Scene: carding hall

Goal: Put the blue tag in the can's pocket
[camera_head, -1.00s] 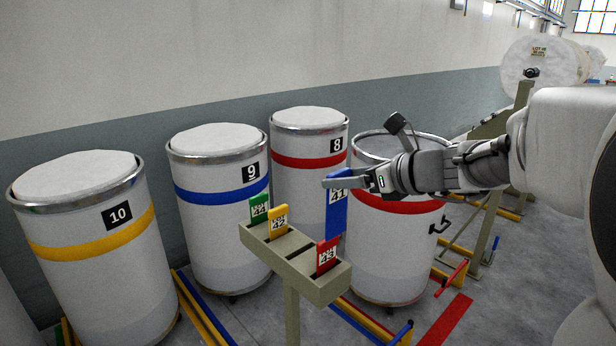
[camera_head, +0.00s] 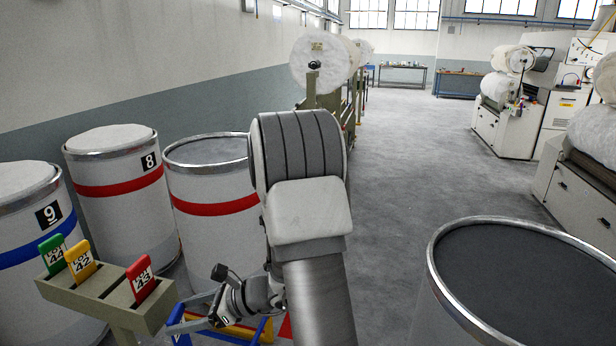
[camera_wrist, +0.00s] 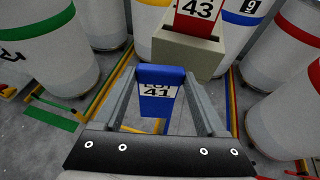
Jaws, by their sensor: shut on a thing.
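The blue tag (camera_wrist: 159,100), marked 41, is held between the two fingertips of my gripper (camera_wrist: 160,82) in the wrist view. Its label faces the camera and it hangs clear of the rack. An open can with a red band (camera_head: 213,207) stands behind my gripper. Another open can with a dark inside (camera_head: 440,303) stands at the lower right. I cannot make out a pocket on either can.
A tag rack (camera_head: 110,302) holds green (camera_head: 53,256), yellow (camera_head: 80,262) and red (camera_head: 142,278) tags left of my gripper. Cans 8 (camera_head: 115,210) and 9 (camera_head: 40,270) stand behind it. Coloured rails lie on the floor. The aisle (camera_head: 420,150) ahead is clear.

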